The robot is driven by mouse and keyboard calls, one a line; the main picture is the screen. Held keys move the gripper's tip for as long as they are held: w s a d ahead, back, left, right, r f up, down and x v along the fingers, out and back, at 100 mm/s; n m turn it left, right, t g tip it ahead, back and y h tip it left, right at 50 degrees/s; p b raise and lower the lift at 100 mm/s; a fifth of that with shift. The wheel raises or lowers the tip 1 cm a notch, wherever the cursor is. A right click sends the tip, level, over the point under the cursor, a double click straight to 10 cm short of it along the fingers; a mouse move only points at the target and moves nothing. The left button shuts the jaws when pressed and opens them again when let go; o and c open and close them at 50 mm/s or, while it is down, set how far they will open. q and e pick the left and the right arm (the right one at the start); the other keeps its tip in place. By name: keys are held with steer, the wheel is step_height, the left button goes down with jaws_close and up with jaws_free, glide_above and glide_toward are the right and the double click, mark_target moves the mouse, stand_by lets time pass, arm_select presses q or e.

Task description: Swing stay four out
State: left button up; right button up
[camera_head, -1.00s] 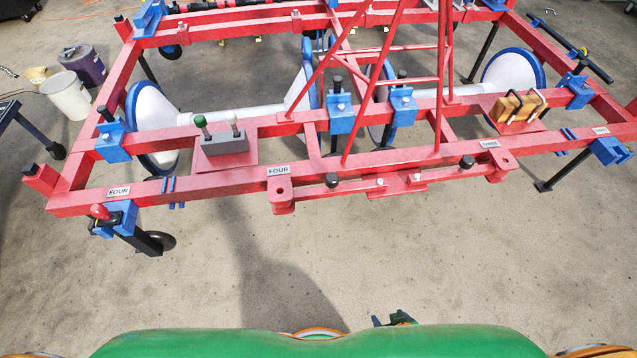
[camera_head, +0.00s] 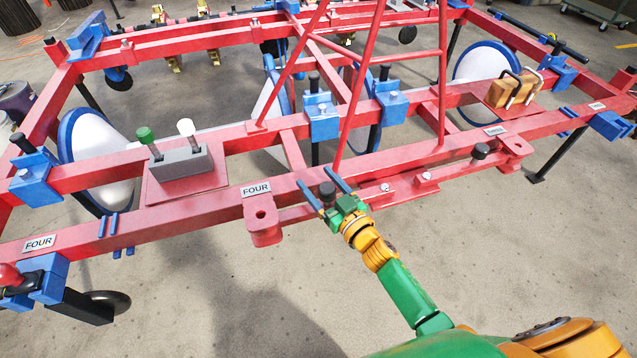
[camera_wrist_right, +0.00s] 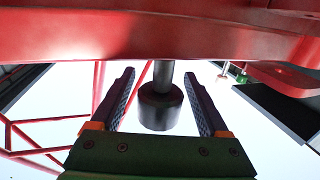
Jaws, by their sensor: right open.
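In the head view, the red stay (camera_head: 294,214) by the FOUR label (camera_head: 255,190) runs along the front of the red frame from a bracket with a hole (camera_head: 263,228). A black knob (camera_head: 327,189) stands on this stay. My right gripper (camera_head: 323,185) is open at the knob, one finger on each side. In the right wrist view, the dark round knob (camera_wrist_right: 160,108) and its stem are between the spread fingers of my right gripper (camera_wrist_right: 160,78), with gaps on both sides. My left gripper is not in view.
A second black knob (camera_head: 480,151) is by the THREE label (camera_head: 495,131). A grey block with green and white-topped levers (camera_head: 180,160) is on the frame at left. A wooden block with handles (camera_head: 512,90) is at right. The floor (camera_head: 230,290) in front is clear.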

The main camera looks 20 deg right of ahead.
jaws_close()
steer(key=shift+s, duration=0.1)
steer(key=shift+f, duration=0.15)
stand_by(1.1)
